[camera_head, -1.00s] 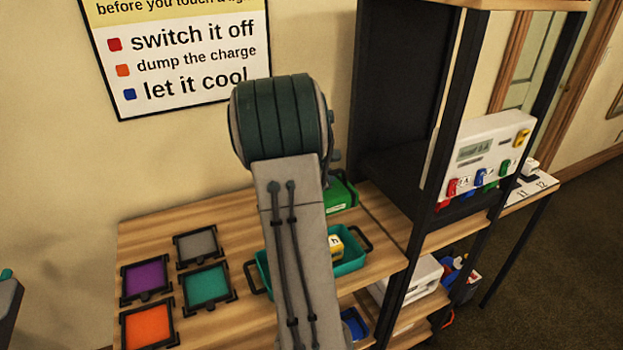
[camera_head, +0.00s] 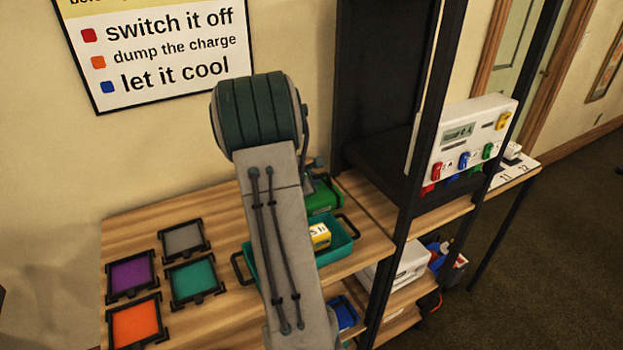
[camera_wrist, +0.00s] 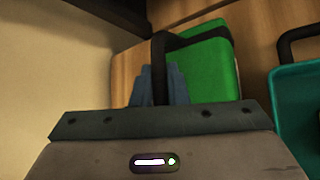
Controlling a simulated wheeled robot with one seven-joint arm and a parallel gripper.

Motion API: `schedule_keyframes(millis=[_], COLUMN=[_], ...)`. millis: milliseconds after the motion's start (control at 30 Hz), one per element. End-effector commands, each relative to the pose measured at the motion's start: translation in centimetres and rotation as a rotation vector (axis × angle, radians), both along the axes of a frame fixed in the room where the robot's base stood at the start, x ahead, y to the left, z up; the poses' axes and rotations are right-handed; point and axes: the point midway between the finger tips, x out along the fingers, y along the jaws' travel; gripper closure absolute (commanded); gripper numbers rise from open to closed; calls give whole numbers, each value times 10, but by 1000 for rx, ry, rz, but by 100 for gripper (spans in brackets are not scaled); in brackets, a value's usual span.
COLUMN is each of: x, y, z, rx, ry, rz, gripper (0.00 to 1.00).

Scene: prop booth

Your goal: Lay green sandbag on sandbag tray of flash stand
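The green sandbag (camera_head: 324,194), with a black carrying strap, is at the back of the wooden shelf top, partly hidden behind my arm. In the wrist view the green sandbag (camera_wrist: 207,72) lies just beyond the fingers. My gripper (camera_wrist: 160,88) has its blue-grey fingers close together on either side of the black strap, and looks shut on it. I cannot tell whether the bag is lifted off the wood. The head view hides most of my gripper behind the arm. I see no flash stand or sandbag tray.
A teal tray (camera_head: 340,250) holding a yellow box (camera_head: 319,236) stands in front of the bag; it also shows in the wrist view (camera_wrist: 291,102). Coloured framed squares (camera_head: 194,280) lie to the left. A black shelf post (camera_head: 412,170) and a white device (camera_head: 470,138) are at right.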

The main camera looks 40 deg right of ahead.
Motion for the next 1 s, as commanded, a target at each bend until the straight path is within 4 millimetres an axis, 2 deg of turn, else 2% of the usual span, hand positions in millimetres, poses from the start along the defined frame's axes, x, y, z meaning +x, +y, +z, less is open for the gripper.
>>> schedule_keyframes(millis=[33, 67, 100, 467, 567, 1000], x=[0, 0, 0, 0, 0, -15], y=[0, 0, 0, 0, 10, 77], z=[0, 0, 0, 4, 10, 59], rx=[0, 0, 0, 0, -1, 0], ry=[0, 0, 0, 0, -3, -3], rz=[0, 0, 0, 0, 3, 2], gripper=[76, 67, 65, 65, 65, 65])
